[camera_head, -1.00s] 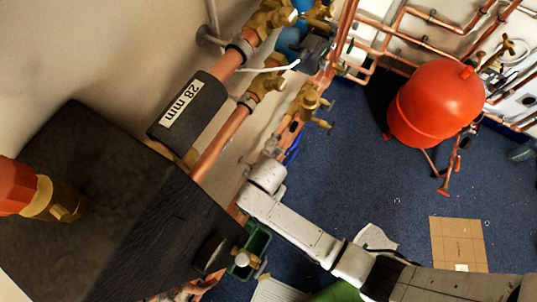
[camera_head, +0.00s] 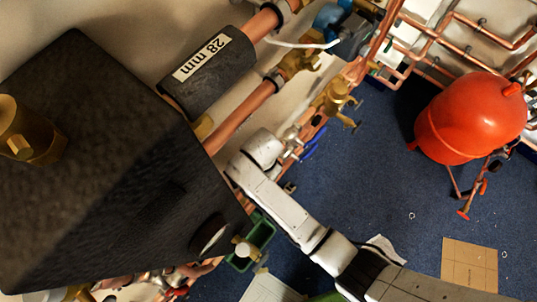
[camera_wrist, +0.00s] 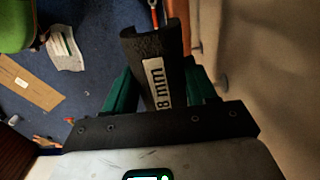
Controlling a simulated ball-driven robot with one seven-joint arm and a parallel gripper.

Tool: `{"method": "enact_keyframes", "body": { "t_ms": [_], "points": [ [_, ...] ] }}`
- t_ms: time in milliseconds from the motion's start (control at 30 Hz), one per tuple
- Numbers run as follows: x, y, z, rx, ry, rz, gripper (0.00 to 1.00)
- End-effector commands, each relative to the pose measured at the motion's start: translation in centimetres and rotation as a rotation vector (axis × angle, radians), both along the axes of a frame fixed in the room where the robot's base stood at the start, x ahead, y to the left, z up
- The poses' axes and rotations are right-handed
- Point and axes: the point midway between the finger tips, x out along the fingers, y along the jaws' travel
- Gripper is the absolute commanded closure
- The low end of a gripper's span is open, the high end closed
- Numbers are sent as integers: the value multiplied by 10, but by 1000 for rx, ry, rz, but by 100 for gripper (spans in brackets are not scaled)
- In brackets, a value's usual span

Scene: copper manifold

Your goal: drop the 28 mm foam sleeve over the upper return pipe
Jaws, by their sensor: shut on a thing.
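In the wrist view my gripper (camera_wrist: 159,72) has green fingers shut on a dark foam sleeve (camera_wrist: 177,50). Its white label reads "8 mm", partly cut off. The sleeve's far end shows an open channel with no pipe visible inside. A copper pipe (camera_wrist: 195,28) stands just right of it, by the wall. In the head view a dark sleeve (camera_head: 222,78) labelled "28 mm" lies around the upper copper pipe (camera_head: 261,24). I cannot tell whether both views show the same sleeve. A lower copper pipe (camera_head: 240,122) runs beside it. My gripper does not show in the head view.
A large black block (camera_head: 95,150) fills the head view's left side and hides much behind it. Brass valves (camera_head: 336,97) crowd the pipes. A red vessel (camera_head: 468,118) stands on blue floor. Cardboard (camera_head: 469,264) lies at lower right. Open floor (camera_head: 385,175) lies between.

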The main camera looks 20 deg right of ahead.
Motion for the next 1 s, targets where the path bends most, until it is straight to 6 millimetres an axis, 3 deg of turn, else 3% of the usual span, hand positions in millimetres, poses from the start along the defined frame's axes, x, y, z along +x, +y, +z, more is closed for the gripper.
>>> {"method": "enact_keyframes", "body": {
  "t_ms": [500,1000],
  "points": [
    [27,19,-9,1,-1,1,73],
    [26,17,-37,-1,1,0,73]
  ]
}}
